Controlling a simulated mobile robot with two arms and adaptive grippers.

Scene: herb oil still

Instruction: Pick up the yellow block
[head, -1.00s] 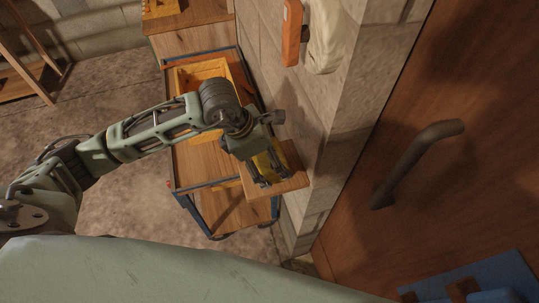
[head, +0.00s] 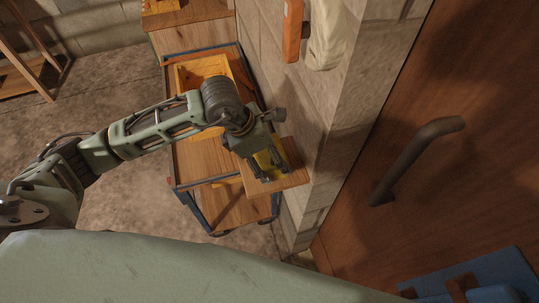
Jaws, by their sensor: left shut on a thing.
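The yellow block (head: 262,161) is between the fingers of my left gripper (head: 271,171), which is shut on it. The fingers and wrist hide much of the block. Both are at a small wooden shelf (head: 294,179) by the block wall, in the middle of the head view. I cannot tell whether the block touches the shelf or is just clear of it. My right gripper is not in view.
A wooden cart (head: 195,158) with blue rails stands below and left of the shelf, with a yellow crate (head: 183,79) on it. An orange object (head: 292,32) and a pale cloth (head: 326,38) hang on the wall. A brown door (head: 455,190) is at right.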

